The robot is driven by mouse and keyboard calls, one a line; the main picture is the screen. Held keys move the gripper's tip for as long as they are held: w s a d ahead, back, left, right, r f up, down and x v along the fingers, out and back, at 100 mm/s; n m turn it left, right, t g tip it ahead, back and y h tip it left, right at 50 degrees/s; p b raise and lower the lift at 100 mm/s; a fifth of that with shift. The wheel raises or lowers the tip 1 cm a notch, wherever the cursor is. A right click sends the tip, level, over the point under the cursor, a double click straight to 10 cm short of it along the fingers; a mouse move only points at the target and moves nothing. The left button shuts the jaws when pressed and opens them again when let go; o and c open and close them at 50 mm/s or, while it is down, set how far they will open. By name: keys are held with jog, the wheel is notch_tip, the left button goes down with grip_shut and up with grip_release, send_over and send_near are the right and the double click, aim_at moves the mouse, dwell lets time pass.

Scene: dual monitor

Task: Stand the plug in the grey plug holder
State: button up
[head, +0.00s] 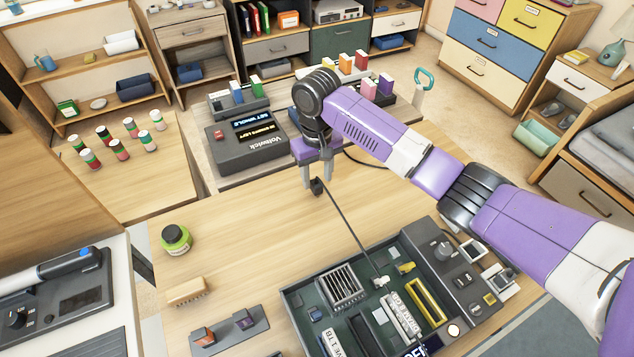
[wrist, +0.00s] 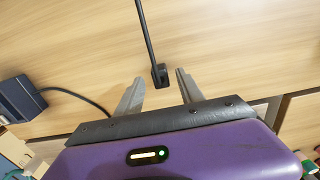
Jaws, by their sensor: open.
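The plug (head: 317,187) is a small black block on a thin black cable that runs to the open dark device case (head: 292,302). My gripper (head: 316,180) points down over the table, fingers apart. In the wrist view the plug (wrist: 160,76) sits between the fingertips (wrist: 159,77), with a gap on each side, and its cable leads away upward. I cannot tell whether the plug touches the table. I cannot clearly make out the grey plug holder.
A grey stand (head: 230,341) with orange and purple pieces, a brush (head: 187,291) and a green-labelled jar (head: 175,239) are on the near left. A dark Voltwick box (head: 240,150) stands behind my gripper. Bare wood (head: 265,245) lies between jar and case.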

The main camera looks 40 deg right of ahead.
aim_at(318, 183)
notch_tip(318, 183, up, 8)
jog(key=shift+o, duration=0.6)
jog(key=shift+r, duration=0.2)
jog(key=shift+o, duration=0.6)
jog(key=shift+a+r, duration=0.2)
jog(key=shift+a, duration=0.2)
jog(key=f+n, duration=0.1)
jog(key=n, duration=0.3)
jog(key=f+n+p, duration=0.1)
jog(key=n, duration=0.3)
jog(key=f+n+p, duration=0.1)
jog(key=n, duration=0.3)
jog(key=shift+a, duration=0.25)
jog(key=shift+d+n, duration=0.35)
jog(key=shift+n, duration=0.55)
jog(key=shift+d+n, duration=0.3)
jog(key=shift+n, duration=0.5)
jog(key=n, duration=0.2)
jog(key=shift+d+f+n, duration=0.15)
jog(key=shift+d+n, duration=0.05)
jog(key=shift+n, duration=0.1)
notch_tip(318, 183, down, 2)
jog(key=shift+f+b, duration=0.25)
jog(key=shift+b, duration=0.15)
jog(key=shift+w+a+f, duration=0.1)
jog(key=shift+f, duration=1.2)
jog(key=shift+w+a+f, duration=0.1)
jog(key=shift+f, duration=1.2)
grip_shut()
